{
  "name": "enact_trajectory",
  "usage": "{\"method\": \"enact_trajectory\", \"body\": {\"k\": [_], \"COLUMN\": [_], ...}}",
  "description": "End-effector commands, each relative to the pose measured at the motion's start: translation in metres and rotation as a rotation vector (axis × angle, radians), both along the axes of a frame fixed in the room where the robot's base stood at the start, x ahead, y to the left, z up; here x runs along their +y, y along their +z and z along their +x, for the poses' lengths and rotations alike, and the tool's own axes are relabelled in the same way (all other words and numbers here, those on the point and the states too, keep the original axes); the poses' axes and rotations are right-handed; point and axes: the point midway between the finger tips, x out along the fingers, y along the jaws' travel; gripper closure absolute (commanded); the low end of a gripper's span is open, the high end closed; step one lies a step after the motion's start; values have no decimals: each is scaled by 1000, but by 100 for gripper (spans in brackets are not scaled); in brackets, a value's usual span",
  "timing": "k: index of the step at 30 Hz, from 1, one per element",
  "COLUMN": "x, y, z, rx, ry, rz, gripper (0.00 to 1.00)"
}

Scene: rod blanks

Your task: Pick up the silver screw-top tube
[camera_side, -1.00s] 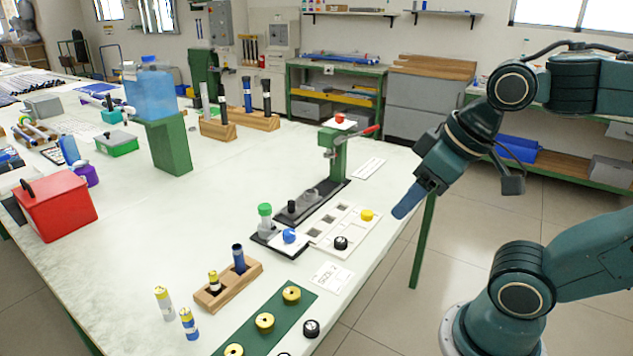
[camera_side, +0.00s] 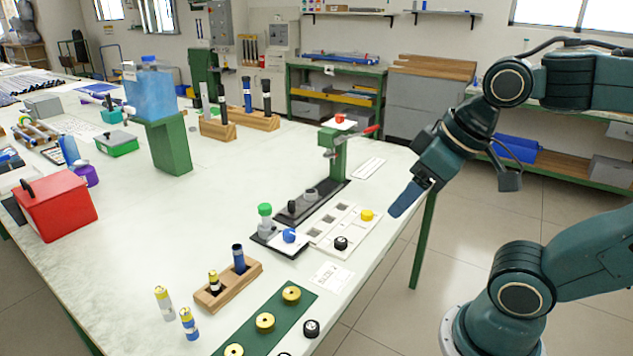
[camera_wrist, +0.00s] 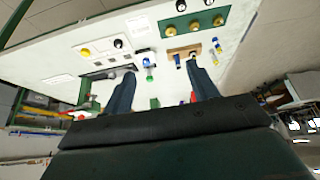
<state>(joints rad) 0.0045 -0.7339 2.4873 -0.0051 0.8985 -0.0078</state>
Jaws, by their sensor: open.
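I cannot pick out the silver screw-top tube with certainty. In the side view a slim greyish tube (camera_side: 204,97) stands upright in a wooden block at the back. A pale tube with a green cap (camera_side: 265,217) stands on a dark base mid-table and also shows in the wrist view (camera_wrist: 149,74). My gripper (camera_side: 399,208) is in the air off the table's right edge, pointing down and left, apart from every tube. In the wrist view my gripper (camera_wrist: 161,68) has its two fingers wide apart with nothing between them.
A green press (camera_side: 338,160) with a red handle stands near the right edge. A front wooden rack (camera_side: 230,287) holds two tubes. A green strip (camera_side: 279,314) carries brass rings. A blue tank (camera_side: 152,95) stands on a green post, near a red box (camera_side: 57,207). The table centre is clear.

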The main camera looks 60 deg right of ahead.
Motion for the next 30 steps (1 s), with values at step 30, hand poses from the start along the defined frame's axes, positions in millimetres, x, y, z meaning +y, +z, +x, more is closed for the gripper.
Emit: {"method": "enact_trajectory", "body": {"k": [30], "x": [-33], "y": [10], "z": [205], "rx": [91], "ry": [287], "rz": [-49], "gripper": [41]}}
